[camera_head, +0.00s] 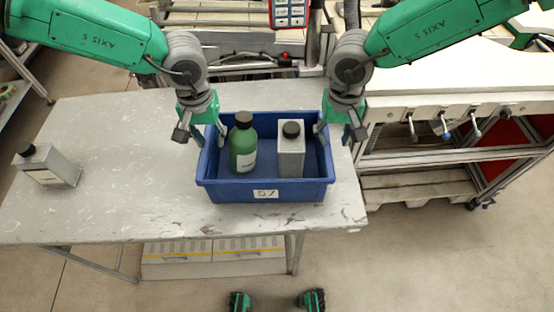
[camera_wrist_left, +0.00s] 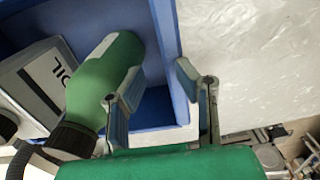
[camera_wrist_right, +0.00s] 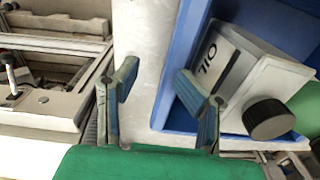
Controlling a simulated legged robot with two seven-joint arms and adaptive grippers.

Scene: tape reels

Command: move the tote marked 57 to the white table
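The blue tote marked 57 (camera_head: 210,187) stands on a worn grey table (camera_head: 110,125). It holds a green bottle (camera_head: 243,150) and a grey oil can (camera_head: 291,155), both upright. My left gripper (camera_head: 203,138) is open at the tote's left wall, one finger inside and one outside; the wall shows between the fingers in the left wrist view (camera_wrist_left: 165,90). My right gripper (camera_head: 336,132) is open the same way at the right wall, which shows in the right wrist view (camera_wrist_right: 168,80). Neither has closed on it. The white table (camera_head: 440,78) is at the right.
Another grey can (camera_head: 47,166) stands at the grey table's left end. Clamps (camera_head: 443,125) hang along the white table's front edge, above a wooden pallet shelf (camera_head: 420,182). The visible white top is clear. Boxes (camera_head: 215,257) lie under the grey table.

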